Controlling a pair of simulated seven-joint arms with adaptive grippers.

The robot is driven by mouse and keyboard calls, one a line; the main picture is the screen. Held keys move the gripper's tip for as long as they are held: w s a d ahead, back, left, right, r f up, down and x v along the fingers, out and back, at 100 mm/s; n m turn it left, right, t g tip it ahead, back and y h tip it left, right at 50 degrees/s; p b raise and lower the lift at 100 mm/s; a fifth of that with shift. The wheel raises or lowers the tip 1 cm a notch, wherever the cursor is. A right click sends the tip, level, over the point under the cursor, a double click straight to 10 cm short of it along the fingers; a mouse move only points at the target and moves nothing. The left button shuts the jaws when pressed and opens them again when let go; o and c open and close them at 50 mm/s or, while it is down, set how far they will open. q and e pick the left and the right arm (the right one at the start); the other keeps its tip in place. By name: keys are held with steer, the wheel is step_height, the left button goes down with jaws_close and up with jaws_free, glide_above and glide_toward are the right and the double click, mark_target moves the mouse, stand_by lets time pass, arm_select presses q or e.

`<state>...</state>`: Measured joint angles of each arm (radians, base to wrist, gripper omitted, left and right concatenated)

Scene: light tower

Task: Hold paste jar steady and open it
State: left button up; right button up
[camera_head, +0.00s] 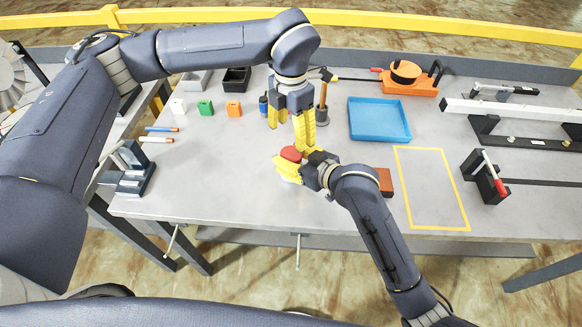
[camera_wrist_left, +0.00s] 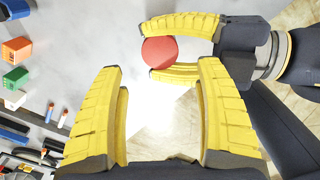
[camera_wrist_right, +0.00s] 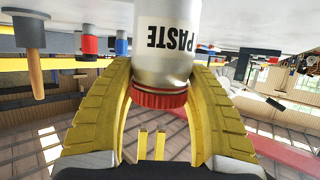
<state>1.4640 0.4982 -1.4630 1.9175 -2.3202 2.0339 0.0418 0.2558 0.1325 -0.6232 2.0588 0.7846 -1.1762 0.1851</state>
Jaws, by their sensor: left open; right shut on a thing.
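The paste jar is light-coloured with a red lid (camera_head: 291,153) and stands upright near the table's front edge. In the right wrist view, turned upside down, its silver body (camera_wrist_right: 168,45) shows dark PASTE lettering. My right gripper (camera_head: 287,168) is shut on the jar, one yellow finger on each side of it; it also shows in the right wrist view (camera_wrist_right: 160,78). My left gripper (camera_head: 291,133) is open and empty, behind and above the jar. In the left wrist view, the red lid (camera_wrist_left: 166,51) lies beyond its spread fingers, apart from them.
A blue tray (camera_head: 379,120) and a brown block (camera_head: 384,181) are to the right of the jar. A wooden-handled tool in a holder (camera_head: 322,112) stands close by my left gripper. Small green (camera_head: 205,108) and orange blocks (camera_head: 233,109) stand at left.

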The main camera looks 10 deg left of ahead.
mark_target(291, 154)
arm_select(q)
steer(key=m, duration=0.7)
steer(key=a+r+m, duration=0.1)
steer(key=m, duration=0.5)
steer(key=m+y, duration=0.1)
steer(key=m, duration=0.6)
steer(key=shift+w+a+r+m, duration=0.3)
steer(key=shift+w, duration=0.05)
steer(key=m, duration=0.3)
steer(key=shift+s+f, duration=0.1)
steer(key=shift+f, duration=0.15)
steer(key=m, duration=0.3)
steer(key=f+m, duration=0.1)
steer(key=shift+s+d+m, duration=0.2)
steer(key=shift+d+m, duration=0.05)
steer(key=shift+m, duration=0.15)
steer(key=m, duration=0.4)
steer(key=shift+s+d+f+h, duration=0.1)
steer(key=shift+d+h, duration=0.25)
steer(key=shift+h, duration=0.05)
steer(key=m, duration=0.3)
steer(key=shift+d, duration=0.2)
steer(key=shift+f+m, duration=0.3)
steer(key=shift+f, duration=3.7)
